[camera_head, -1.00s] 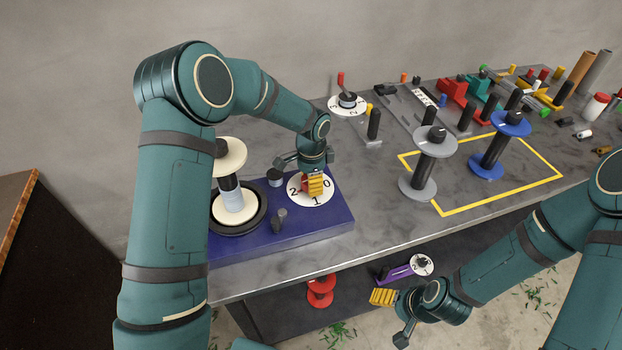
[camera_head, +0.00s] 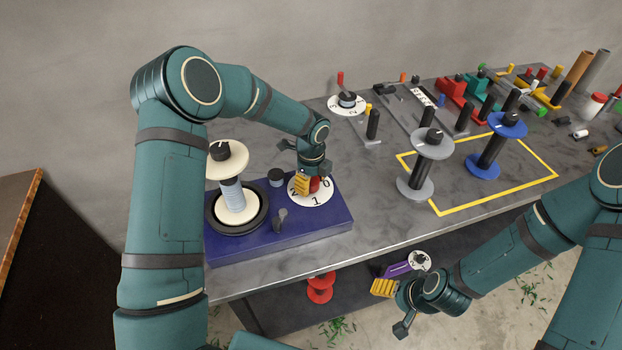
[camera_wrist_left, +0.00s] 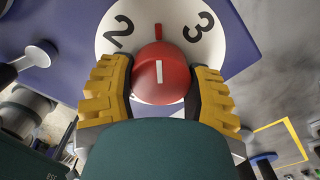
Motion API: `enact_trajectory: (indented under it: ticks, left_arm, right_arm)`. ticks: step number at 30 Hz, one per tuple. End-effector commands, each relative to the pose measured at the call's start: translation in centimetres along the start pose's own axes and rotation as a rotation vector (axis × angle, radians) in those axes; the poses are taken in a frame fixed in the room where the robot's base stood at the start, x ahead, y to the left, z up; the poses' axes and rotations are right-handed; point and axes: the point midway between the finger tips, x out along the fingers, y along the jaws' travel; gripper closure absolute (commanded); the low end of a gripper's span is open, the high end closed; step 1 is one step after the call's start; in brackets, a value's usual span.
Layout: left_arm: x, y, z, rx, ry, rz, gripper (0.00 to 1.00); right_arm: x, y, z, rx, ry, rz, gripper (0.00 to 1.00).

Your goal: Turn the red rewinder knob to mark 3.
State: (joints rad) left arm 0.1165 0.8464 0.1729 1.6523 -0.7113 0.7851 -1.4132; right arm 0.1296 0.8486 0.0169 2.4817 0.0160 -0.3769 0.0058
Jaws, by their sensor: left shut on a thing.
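The red rewinder knob (camera_wrist_left: 161,75) sits on a white numbered dial (camera_wrist_left: 125,50) in the left wrist view. A white line on the knob and a short red bar beyond it point between the figures 2 and 3. My left gripper (camera_wrist_left: 158,92) has its yellow fingers on both sides of the knob and is shut on it. In the head view the left gripper (camera_head: 310,185) stands over the dial (camera_head: 311,199), where 2, 1 and 0 show. My right gripper (camera_head: 383,288) is low in front of the table, away from the knob; its finger gap is unclear.
A grey spool (camera_head: 423,165) and a blue spool (camera_head: 495,145) stand by a yellow outline (camera_head: 480,205). Bare tabletop lies right of the base.

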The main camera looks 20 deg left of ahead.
Motion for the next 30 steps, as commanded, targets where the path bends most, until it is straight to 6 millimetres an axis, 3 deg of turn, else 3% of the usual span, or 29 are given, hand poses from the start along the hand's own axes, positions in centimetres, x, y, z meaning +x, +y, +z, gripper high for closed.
enact_trajectory:
  ticks: [18, 30]
  left_arm:
    - [-0.1, 0.1, -0.3, 0.549, 0.004, -0.002, 0.83]
    - [0.0, 0.3, -0.2, 0.725, 0.005, 0.0, 0.83]
  right_arm:
    - [-2.4, -0.8, -0.3, 0.0, -0.001, -0.005, 0.22]
    - [-3.1, -1.0, -0.3, 0.0, -0.001, -0.006, 0.22]
